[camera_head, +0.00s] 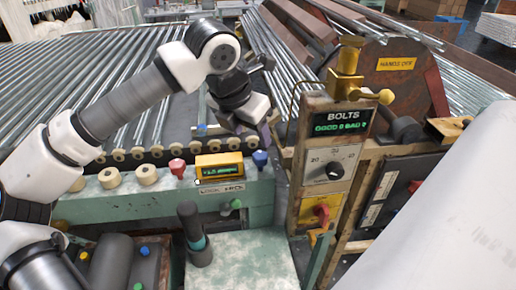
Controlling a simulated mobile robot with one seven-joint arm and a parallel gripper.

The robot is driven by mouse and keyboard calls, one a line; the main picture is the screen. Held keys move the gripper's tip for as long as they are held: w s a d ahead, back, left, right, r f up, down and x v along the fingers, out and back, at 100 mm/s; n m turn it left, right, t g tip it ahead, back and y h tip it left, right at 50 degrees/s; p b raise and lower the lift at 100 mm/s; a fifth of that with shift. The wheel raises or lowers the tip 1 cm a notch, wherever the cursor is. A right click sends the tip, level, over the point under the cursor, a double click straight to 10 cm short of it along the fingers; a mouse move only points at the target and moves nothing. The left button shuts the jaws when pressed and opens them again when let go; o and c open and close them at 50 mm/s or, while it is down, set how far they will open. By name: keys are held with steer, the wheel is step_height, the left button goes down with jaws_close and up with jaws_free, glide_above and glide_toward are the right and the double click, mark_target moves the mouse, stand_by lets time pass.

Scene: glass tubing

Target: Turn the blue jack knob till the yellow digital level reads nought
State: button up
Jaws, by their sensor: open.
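The yellow digital level (219,166) lies on the green machine rail. Its lit display seems to show a plus sign and a number, too small to read surely. The blue jack knob (260,159) stands on the rail just right of the level. My gripper (262,138) hangs over the rail just above the blue knob, pointing down. It is open, with nothing seen between its fingers. The fingertips are small and dark, and I cannot tell whether they touch the knob.
A red knob (177,168) stands left of the level. Pale rollers (146,175) line the rail, with glass tubes behind. A control post marked BOLTS (334,165) rises close on the right. A dark upright handle (193,235) stands in front. The green plate (245,260) is mostly clear.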

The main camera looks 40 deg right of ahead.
mark_target(260, 155)
steer(key=p+x, duration=0.1)
steer(key=x, duration=0.8)
steer(key=shift+d, duration=0.1)
steer(key=c, duration=1)
steer(key=shift+w+m+b, duration=0.1)
steer(key=shift+m+b, duration=0.25)
steer(key=shift+m, duration=0.15)
